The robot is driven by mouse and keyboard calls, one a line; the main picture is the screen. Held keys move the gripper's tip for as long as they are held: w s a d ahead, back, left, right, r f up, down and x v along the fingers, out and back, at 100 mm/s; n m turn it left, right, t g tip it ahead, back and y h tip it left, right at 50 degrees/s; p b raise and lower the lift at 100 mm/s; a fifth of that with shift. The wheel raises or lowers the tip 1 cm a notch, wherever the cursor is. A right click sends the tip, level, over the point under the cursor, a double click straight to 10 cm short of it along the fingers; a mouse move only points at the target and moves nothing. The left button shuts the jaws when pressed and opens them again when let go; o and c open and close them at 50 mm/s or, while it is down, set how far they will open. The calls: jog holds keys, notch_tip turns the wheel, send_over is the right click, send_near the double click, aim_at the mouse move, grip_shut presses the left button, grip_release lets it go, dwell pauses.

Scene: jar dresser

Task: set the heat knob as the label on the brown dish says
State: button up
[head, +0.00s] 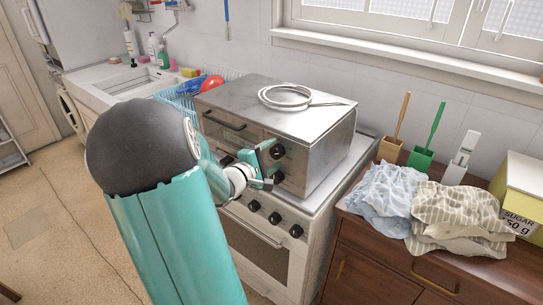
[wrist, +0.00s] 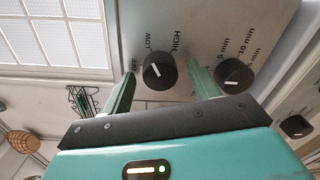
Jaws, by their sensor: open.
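The heat knob (wrist: 160,71) is round and black, with OFF, LOW and HIGH printed around it in the wrist view. Its pale mark is on the side towards OFF; the exact setting is hard to tell. In the head view it is the upper knob (head: 277,151) on the steel oven's front. My gripper (wrist: 161,69) is open, with one green finger on each side of the heat knob; I cannot tell whether they touch it. In the head view my gripper (head: 268,160) is at the oven's front, partly behind my arm. No brown dish or its label shows.
A timer knob (wrist: 237,73) marked in minutes is close beside the right finger in the wrist view. The steel oven (head: 325,150) stands on a white stove (head: 262,240) with several black knobs. Cloths (head: 455,215) cover part of the dresser at right.

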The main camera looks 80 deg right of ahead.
jog(key=v, duration=1.3)
jog(key=shift+a, duration=0.4)
jog(key=shift+w, duration=0.1)
jog(key=shift+a, duration=0.1)
jog(key=w+a+r+t+y, duration=0.1)
jog(key=w+a+t+y, duration=0.2)
jog(key=a, duration=1)
jog(key=w+a+r+t+y, duration=0.2)
jog(key=w+a+t+y, duration=0.2)
jog(key=a, duration=1)
jog(key=w+a+r+n+t+y, duration=0.1)
jog(key=a+t+y, duration=0.5)
jog(key=a, duration=0.8)
jog(key=w+r+y, duration=0.1)
jog(key=w+y, duration=0.1)
jog(key=y, duration=0.1)
jog(key=shift+w, duration=0.35)
jog(key=shift+d, duration=0.1)
jog(key=c, duration=0.5)
jog(key=shift+d, duration=0.1)
jog(key=shift+d, duration=0.1)
